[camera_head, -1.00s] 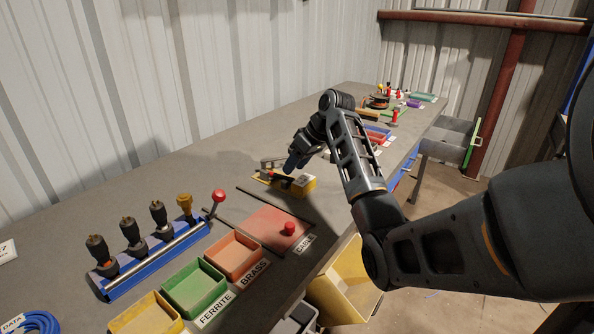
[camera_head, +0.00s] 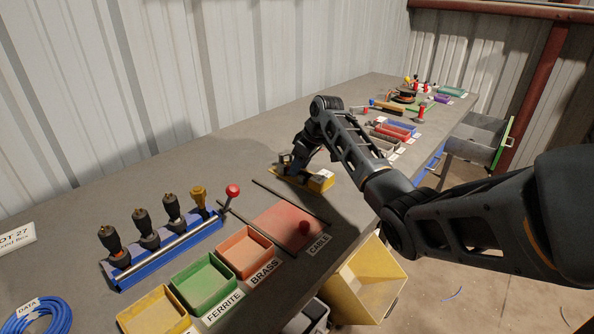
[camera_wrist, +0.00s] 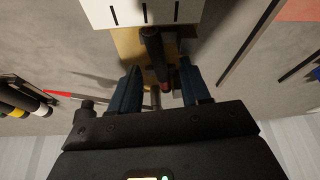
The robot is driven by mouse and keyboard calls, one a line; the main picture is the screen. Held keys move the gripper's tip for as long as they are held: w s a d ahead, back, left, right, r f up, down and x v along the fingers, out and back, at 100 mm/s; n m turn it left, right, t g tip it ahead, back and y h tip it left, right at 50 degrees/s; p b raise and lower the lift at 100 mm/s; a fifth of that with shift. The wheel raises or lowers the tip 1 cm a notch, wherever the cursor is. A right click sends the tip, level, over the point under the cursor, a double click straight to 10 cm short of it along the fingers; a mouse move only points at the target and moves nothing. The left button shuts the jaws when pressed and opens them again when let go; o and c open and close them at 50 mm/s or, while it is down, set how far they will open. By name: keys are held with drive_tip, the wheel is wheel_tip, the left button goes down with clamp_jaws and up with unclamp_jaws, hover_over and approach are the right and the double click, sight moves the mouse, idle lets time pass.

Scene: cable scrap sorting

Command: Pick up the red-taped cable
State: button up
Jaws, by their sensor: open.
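My gripper (camera_wrist: 162,90) points down over a yellow-based fixture on the bench, its fingers open and apart. In the head view my gripper (camera_head: 290,170) is at the left side of that yellow fixture (camera_head: 321,181). In the wrist view a dark rod (camera_wrist: 152,45) with a small red patch near its lower end lies between the fingers, over the tan-yellow base (camera_wrist: 128,45). I cannot tell whether this rod is the red-taped cable or a handle. No other cable with red tape is clear. The arm partly hides the fixture.
Nearer on the bench are a red CABLE mat (camera_head: 283,222) with a red knob, an orange BRASS tray (camera_head: 245,252), a green FERRITE tray (camera_head: 203,285) and a blue tool rack (camera_head: 165,252). Thin dark rods flank the mat. A yellow bin (camera_head: 365,285) stands below the edge.

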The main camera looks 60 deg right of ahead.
drive_tip(key=shift+c, duration=0.3)
clamp_jaws()
idle(0.4)
wheel_tip(320, 180, up, 28)
idle(0.4)
